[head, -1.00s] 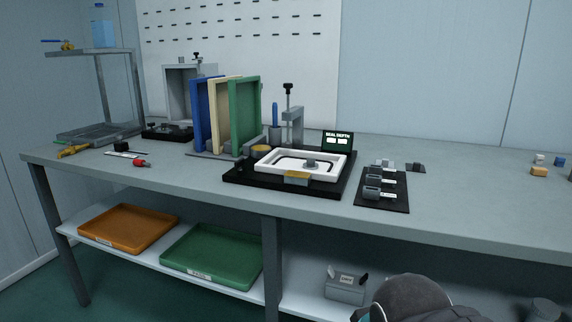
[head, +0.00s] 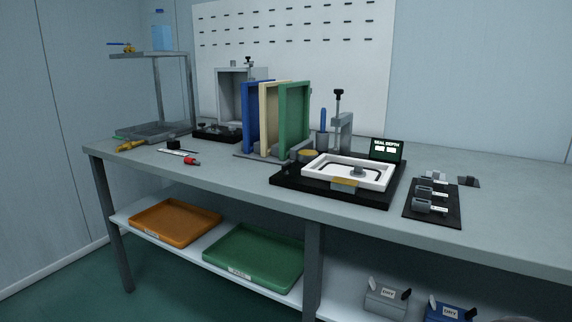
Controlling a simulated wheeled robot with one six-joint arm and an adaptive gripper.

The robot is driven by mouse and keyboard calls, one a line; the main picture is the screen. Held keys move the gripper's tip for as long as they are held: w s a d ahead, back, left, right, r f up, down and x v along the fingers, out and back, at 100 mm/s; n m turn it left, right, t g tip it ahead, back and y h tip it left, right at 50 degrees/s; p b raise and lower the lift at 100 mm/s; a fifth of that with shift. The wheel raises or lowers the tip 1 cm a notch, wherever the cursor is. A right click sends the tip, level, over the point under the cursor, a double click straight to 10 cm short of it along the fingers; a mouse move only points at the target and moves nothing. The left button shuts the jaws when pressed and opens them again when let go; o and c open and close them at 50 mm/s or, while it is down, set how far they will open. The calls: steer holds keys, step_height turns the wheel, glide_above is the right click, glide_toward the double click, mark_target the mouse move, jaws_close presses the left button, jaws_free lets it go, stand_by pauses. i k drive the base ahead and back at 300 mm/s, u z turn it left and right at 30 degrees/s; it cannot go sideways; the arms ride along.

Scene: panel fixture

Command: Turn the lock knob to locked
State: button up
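I cannot tell for sure which part is the lock knob. A black knob (head: 338,93) tops a grey clamp post (head: 346,130) behind the white frame. A white rectangular frame (head: 320,167) lies on a black base (head: 290,177), with a small grey piece (head: 357,171) inside it and a yellow block (head: 344,184) at its front edge. Another small black knob (head: 248,60) stands on top of a grey box-shaped frame (head: 230,95) at the back. No locked or unlocked marking is readable. My gripper is not in view.
Blue, cream and green panels (head: 294,118) stand upright left of the base. A "SEAL DEPTH" display (head: 387,149) stands behind it. A black plate with grey parts (head: 433,212) lies to its right. Orange (head: 175,222) and green trays (head: 253,257) sit on the lower shelf.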

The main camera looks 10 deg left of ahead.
mark_target(285, 168)
steer(key=u, duration=0.05)
steer(key=k, duration=0.5)
steer(key=u, duration=0.75)
steer(key=i, duration=0.75)
steer(key=z, duration=0.8)
